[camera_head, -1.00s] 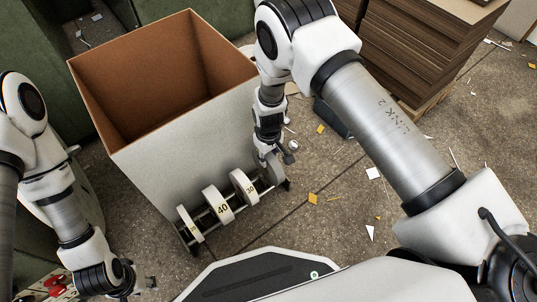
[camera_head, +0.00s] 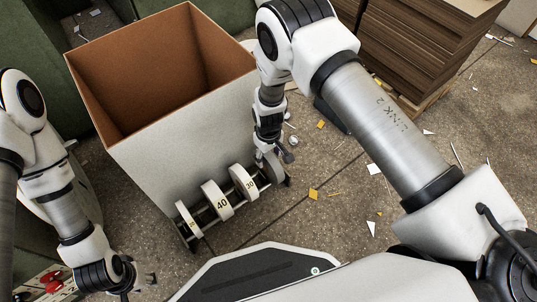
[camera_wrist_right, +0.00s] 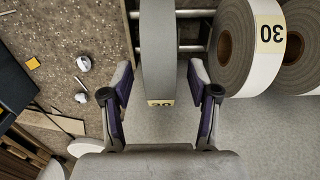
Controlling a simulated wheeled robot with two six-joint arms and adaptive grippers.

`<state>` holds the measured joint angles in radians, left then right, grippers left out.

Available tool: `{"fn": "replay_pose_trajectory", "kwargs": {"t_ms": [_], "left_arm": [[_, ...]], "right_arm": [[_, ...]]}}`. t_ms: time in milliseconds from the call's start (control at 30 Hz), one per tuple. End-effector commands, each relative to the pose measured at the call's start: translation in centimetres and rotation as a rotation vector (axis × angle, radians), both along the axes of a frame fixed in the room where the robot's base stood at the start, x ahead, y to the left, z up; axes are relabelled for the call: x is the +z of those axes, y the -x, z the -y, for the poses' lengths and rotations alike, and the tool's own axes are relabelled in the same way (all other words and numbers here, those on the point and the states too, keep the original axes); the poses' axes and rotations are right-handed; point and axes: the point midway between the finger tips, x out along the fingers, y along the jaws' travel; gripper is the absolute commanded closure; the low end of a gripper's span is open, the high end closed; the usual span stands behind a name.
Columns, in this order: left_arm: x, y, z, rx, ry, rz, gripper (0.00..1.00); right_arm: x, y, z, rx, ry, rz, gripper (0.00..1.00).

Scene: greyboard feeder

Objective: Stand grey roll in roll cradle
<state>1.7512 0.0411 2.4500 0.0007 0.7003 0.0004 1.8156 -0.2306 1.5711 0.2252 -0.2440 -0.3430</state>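The roll cradle (camera_head: 211,228), a low rack with metal rods, stands on the floor against the white-sided bin. A grey roll (camera_head: 272,170) is upright at its right end, partly hidden by my right gripper. In the right wrist view the grey roll (camera_wrist_right: 157,40) is edge-on above the rods, with a yellow label on its rim. My right gripper (camera_wrist_right: 161,78) has its fingers on either side of this roll, with a visible gap on each side. It is also at the cradle's right end in the head view (camera_head: 274,158). My left gripper (camera_head: 138,287) is open and empty at lower left.
White rolls labelled 40 (camera_head: 217,201) and 30 (camera_head: 243,183), and another roll (camera_head: 188,220), stand in the cradle. The tall open bin (camera_head: 150,165) is directly behind. Stacked brown boards (camera_head: 420,60) stand at the back right. Scraps litter the floor to the right.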

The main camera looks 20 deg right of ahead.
Motion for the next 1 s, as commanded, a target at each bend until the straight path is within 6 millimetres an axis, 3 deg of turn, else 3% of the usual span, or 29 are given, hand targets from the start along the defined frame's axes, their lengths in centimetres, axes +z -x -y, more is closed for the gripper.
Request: {"fn": "replay_pose_trajectory", "kwargs": {"t_ms": [267,600,700,1000], "left_arm": [[0.0,0.0,0.0,0.000,0.000,0.000,0.60],[0.0,0.0,0.0,0.000,0.000,0.000,0.60],[0.0,0.0,0.0,0.000,0.000,0.000,0.60],[0.0,0.0,0.0,0.000,0.000,0.000,0.60]], "right_arm": [[1.2,0.0,0.0,0.001,0.001,0.000,0.40],[9.4,-0.1,0.0,0.000,0.001,0.004,0.40],[11.0,-0.1,0.0,0.000,0.001,0.001,0.40],[12.0,0.0,0.0,0.000,0.000,-0.001,0.40]]}}
